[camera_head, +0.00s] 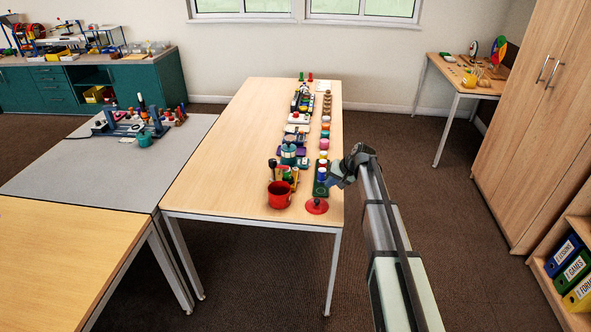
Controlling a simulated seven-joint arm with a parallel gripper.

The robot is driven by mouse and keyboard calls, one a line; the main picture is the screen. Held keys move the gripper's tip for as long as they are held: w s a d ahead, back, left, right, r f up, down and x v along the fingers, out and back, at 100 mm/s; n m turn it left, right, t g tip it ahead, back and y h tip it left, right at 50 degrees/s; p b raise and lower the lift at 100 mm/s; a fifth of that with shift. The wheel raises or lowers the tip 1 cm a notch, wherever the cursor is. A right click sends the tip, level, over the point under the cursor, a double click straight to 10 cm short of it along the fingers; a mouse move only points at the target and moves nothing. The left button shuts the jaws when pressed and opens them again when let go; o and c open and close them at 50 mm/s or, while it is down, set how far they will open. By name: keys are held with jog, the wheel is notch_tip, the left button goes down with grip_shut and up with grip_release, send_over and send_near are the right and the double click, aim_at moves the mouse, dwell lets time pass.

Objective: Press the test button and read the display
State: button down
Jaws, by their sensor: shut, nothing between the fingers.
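My gripper (333,182) is shut and empty above the right edge of the long wooden table (222,183), near its front end. It is beside a narrow dark green board (321,190) with coloured round pieces; I cannot tell whether it touches them. A row of small devices runs along the table, among them a teal rounded one (288,155) and white-based ones behind it. I cannot tell which of them carries the test button or the display; at this size no reading is legible.
A red pot (279,195) and a red disc (317,206) stand at the table's front. Several coloured jars (325,135) line its right side. The table's left half is clear. A grey table (60,175) adjoins on the left; a tall cupboard (530,110) stands right.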

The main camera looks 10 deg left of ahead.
jog(key=w+a+r+n+y, duration=0.2)
jog(key=w+a+r, duration=0.3)
jog(key=w+a, duration=0.3)
notch_tip(320, 180, up, 5)
jog(key=n, duration=0.3)
send_over(298, 169)
jog(key=s, duration=0.1)
jog(key=shift+r+y, duration=0.2)
jog(key=shift+y, duration=0.1)
jog(key=shift+s+f, duration=0.1)
jog(key=shift+f, duration=0.1)
jog(key=shift+f, duration=4.2)
jog(key=shift+f, duration=0.15)
jog(key=shift+f, duration=0.3)
jog(key=shift+f, duration=0.45)
jog(key=shift+r, duration=0.9)
